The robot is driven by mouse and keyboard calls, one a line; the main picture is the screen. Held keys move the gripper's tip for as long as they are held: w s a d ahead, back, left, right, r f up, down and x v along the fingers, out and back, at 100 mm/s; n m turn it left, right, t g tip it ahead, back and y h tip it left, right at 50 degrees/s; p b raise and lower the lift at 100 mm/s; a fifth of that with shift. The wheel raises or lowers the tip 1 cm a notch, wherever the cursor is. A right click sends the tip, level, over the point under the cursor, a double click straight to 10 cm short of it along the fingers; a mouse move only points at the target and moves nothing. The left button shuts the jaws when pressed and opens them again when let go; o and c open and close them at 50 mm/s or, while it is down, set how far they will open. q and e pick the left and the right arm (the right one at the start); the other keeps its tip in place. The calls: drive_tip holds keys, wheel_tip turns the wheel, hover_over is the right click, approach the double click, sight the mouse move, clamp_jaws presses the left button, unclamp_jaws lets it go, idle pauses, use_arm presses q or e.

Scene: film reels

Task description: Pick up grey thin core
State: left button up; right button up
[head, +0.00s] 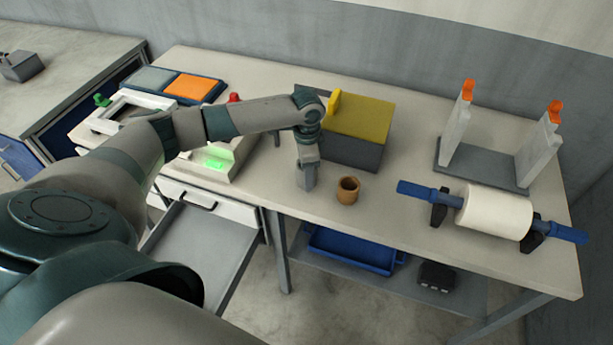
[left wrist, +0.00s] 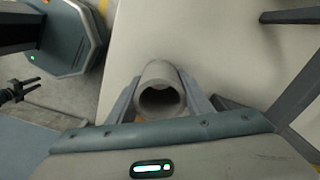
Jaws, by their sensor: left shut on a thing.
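The grey thin core (left wrist: 160,92) is a short hollow tube, seen end-on between my left gripper's fingers in the left wrist view. My left gripper (left wrist: 158,100) is shut on it. In the head view, my left gripper (head: 307,180) points down at the table's front edge, just left of a brown hollow core (head: 348,191). The fingers mostly hide the grey core there. My right gripper does not show.
A grey box with a yellow top (head: 358,118) stands close behind the left gripper. A white roll on a blue rod (head: 494,211) and a stand with orange-tipped posts (head: 483,165) are at right. An open drawer (head: 205,245) is below left.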

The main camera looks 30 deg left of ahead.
use_arm(q)
wheel_tip(320, 180, up, 2)
drive_tip(key=shift+r+b, duration=0.1)
drive_tip(key=shift+b, duration=0.5)
drive_tip(key=s+d+r+b, duration=0.3)
drive_tip(key=s+d+r, duration=0.2)
drive_tip(key=d, duration=0.5)
wheel_tip(320, 180, up, 3)
drive_tip(key=shift+s+d+f, duration=0.15)
drive_tip(key=shift+d, duration=0.1)
